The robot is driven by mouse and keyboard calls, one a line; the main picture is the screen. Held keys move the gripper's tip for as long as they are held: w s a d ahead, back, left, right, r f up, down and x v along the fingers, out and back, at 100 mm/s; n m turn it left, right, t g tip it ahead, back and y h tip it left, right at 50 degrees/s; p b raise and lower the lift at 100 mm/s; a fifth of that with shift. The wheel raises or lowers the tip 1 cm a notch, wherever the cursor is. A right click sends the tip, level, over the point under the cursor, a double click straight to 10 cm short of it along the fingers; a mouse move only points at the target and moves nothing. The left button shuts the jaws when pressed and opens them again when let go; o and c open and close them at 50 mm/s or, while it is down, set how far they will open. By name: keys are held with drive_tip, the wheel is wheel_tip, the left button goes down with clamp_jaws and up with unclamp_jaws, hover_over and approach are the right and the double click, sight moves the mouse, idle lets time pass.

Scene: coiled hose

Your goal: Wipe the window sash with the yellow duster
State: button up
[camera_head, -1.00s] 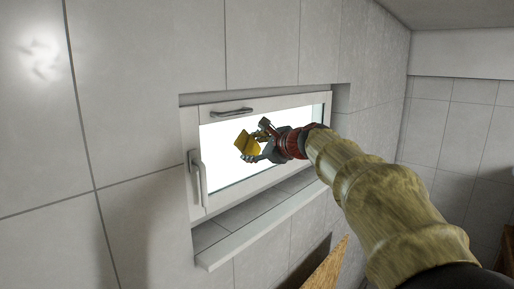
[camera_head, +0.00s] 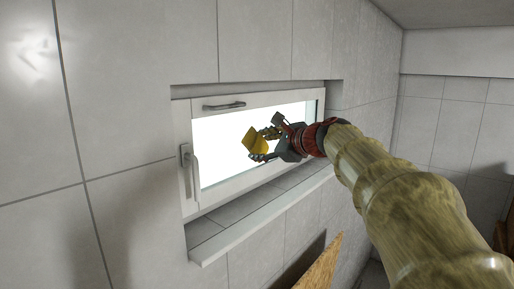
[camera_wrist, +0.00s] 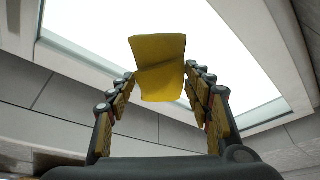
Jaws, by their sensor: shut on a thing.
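The yellow duster (camera_head: 256,142) is held at the tip of my gripper (camera_head: 265,144), in front of the window's bright pane. In the wrist view the duster (camera_wrist: 158,67) sits between the two fingers of my gripper (camera_wrist: 158,80), which are shut on it. The white window sash (camera_head: 206,194) frames the pane in the tiled wall recess. The sash also shows in the wrist view (camera_wrist: 80,63). It has a handle on its left side (camera_head: 190,172) and another on its top rail (camera_head: 224,105). I cannot tell whether the duster touches the pane or sash.
A sill ledge (camera_head: 262,222) juts out below the window. A brown wooden board edge (camera_head: 318,266) stands lower down, below the ledge. Grey tiled walls (camera_head: 125,130) surround the recess. Free air lies to the left of my gripper before the wall.

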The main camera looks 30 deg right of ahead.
idle(0.3)
drive_tip(key=shift+s+d+b, duration=0.25)
drive_tip(key=shift+s+d, duration=0.05)
drive_tip(key=shift+s, duration=0.45)
drive_tip(key=shift+s+d+b, duration=0.2)
drive_tip(key=shift+s+d, duration=0.05)
drive_tip(key=shift+s, duration=0.45)
drive_tip(key=shift+a, duration=0.1)
